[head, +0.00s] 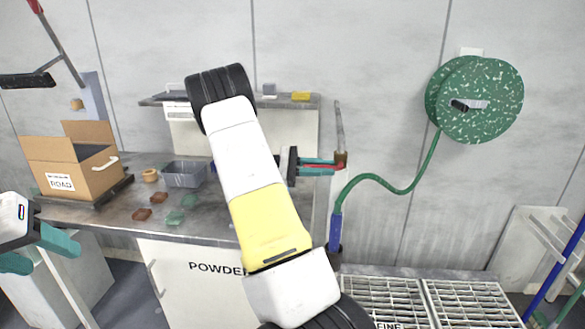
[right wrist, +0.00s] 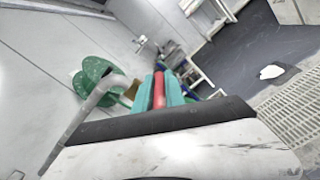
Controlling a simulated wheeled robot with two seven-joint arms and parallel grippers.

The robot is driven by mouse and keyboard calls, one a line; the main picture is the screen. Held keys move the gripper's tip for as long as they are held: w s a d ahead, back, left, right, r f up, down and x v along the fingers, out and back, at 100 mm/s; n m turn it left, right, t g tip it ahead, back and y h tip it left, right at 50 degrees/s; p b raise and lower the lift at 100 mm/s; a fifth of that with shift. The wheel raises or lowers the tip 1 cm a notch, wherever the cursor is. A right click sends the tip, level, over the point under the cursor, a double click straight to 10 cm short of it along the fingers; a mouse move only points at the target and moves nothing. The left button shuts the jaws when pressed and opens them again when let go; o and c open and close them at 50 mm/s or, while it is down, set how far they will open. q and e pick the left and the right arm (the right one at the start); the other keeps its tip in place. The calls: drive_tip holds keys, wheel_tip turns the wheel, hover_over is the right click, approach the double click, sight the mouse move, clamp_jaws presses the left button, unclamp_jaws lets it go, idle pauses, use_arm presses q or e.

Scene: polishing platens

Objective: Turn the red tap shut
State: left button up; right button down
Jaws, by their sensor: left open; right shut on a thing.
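The red tap (head: 325,168) is at the wall right of the bench, with its red lever lying roughly level and a brownish body (head: 341,160) under a grey pipe (head: 339,125). My right gripper (head: 318,168) is shut on the lever, its teal fingers along both sides. In the right wrist view the red lever (right wrist: 159,90) shows between the teal fingers (right wrist: 160,92), and the grey pipe (right wrist: 95,108) rises beside them. My left gripper (head: 38,252) is open and empty at the lower left, far from the tap.
A green hose (head: 385,183) runs from the reel (head: 480,100) to a blue fitting (head: 336,230) below the tap. A bench (head: 150,228) holds a cardboard box (head: 85,165) and a grey tray (head: 184,174). Metal grates (head: 390,300) lie at the lower right. My right arm covers the middle.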

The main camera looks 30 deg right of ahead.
drive_tip(key=c, duration=1.4)
unclamp_jaws()
drive_tip(key=v, duration=0.7)
drive_tip(key=shift+w+a, duration=0.25)
drive_tip(key=shift+a, duration=0.05)
drive_tip(key=shift+a+f, duration=0.1)
